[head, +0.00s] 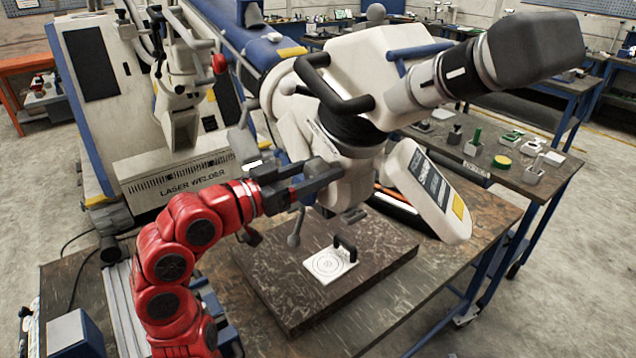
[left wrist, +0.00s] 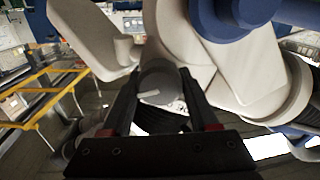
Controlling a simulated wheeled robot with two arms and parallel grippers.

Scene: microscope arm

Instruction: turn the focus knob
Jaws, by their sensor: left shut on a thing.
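The microscope head (head: 335,160) is cream and grey and hangs on its arm over the dark slab. My left gripper (head: 322,178) reaches in from the left at the microscope's side, its dark fingers against it. In the left wrist view the round grey focus knob (left wrist: 157,80) with a pale mark on its face sits between the two fingers of the left gripper (left wrist: 160,90). The gripper is shut on the knob. In the head view the fingers and the microscope body hide most of the knob. My right gripper is not in view.
A dark slab (head: 300,285) on the bench bears a white target plate (head: 331,264) with a black handle. A cream tilted panel (head: 430,190) stands to the right. The laser welder (head: 170,180) stands behind left.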

